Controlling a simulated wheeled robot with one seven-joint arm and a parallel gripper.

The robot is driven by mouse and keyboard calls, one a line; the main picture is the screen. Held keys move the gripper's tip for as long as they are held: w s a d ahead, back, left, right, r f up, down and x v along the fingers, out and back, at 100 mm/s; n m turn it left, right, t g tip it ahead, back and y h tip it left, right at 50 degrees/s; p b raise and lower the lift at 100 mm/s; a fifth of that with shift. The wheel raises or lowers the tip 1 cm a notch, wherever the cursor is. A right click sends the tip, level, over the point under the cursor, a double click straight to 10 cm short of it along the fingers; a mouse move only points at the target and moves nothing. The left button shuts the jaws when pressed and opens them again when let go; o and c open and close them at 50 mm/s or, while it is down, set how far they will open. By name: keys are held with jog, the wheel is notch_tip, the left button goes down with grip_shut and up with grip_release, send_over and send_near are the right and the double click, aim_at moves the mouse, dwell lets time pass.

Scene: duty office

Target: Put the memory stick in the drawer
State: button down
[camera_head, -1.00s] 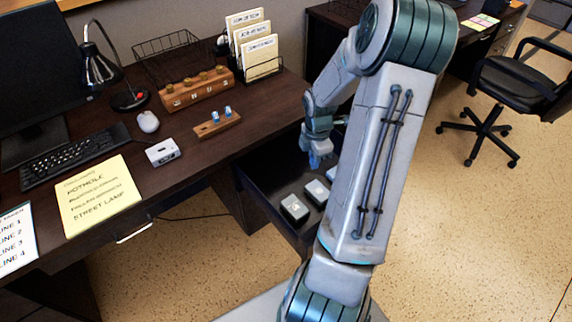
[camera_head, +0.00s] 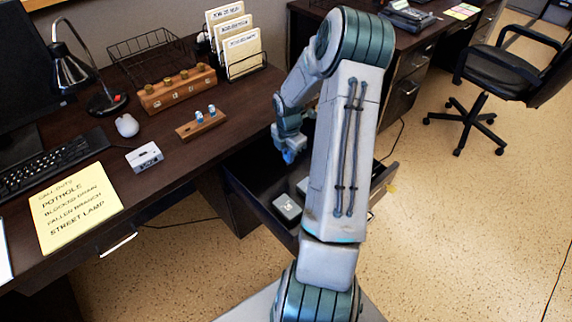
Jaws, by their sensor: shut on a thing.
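The drawer (camera_head: 384,183) is pulled open beside the dark desk, in the middle of the head view. My gripper (camera_head: 289,156) points down over the drawer's inside. It is shut on a small blue thing at its tips, which looks like the memory stick (camera_head: 288,158); the fingers hide most of it. I cannot tell how high it is above the drawer floor. Two more small blue-and-white sticks stand in a wooden holder (camera_head: 187,130) on the desk.
A pale box (camera_head: 287,206) lies in the drawer, with another partly behind my arm. My arm hides much of the drawer. On the desk are a white labelled box (camera_head: 144,156), a mouse (camera_head: 127,125), a keyboard, a lamp and a wooden rack (camera_head: 177,90). An office chair (camera_head: 505,70) stands right.

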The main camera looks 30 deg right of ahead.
jog(key=shift+w+a+f, duration=0.15)
jog(key=shift+w+f, duration=0.25)
jog(key=shift+w, duration=0.05)
jog(key=shift+f+b, duration=0.4)
jog(key=shift+f, duration=1.4)
jog(key=shift+f, duration=0.1)
jog(key=shift+f, duration=0.15)
jog(key=c, duration=1.5)
grip_release()
jog(key=shift+c, duration=0.2)
